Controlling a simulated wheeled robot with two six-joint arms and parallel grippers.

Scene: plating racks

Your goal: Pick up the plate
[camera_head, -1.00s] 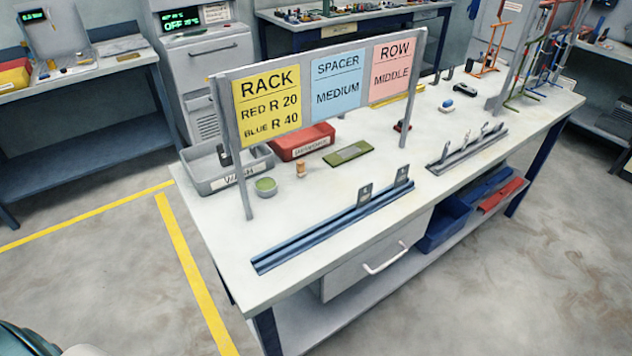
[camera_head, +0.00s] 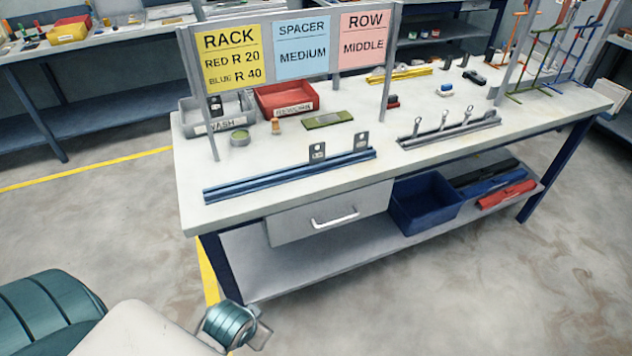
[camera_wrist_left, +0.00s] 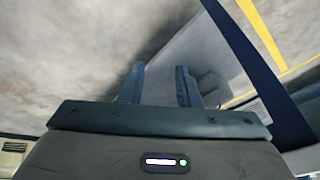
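Two small dark grey plates with a hole and a label stand upright on a blue rail (camera_head: 270,180) on the workbench: one near its middle (camera_head: 317,153) and one near its right end (camera_head: 361,145). Another small dark plate (camera_head: 215,104) shows in the grey WASH tray (camera_head: 187,128). In the left wrist view my left gripper (camera_wrist_left: 160,84) has its two fingers apart with nothing between them. It points toward the floor and bench underside, away from the plates. In the head view only my left arm shows at the lower left. My right gripper is not in view.
A sign board (camera_head: 290,50) on posts stands over the bench. A blue bin (camera_head: 425,205) sits on the lower shelf. Floor in front is clear.

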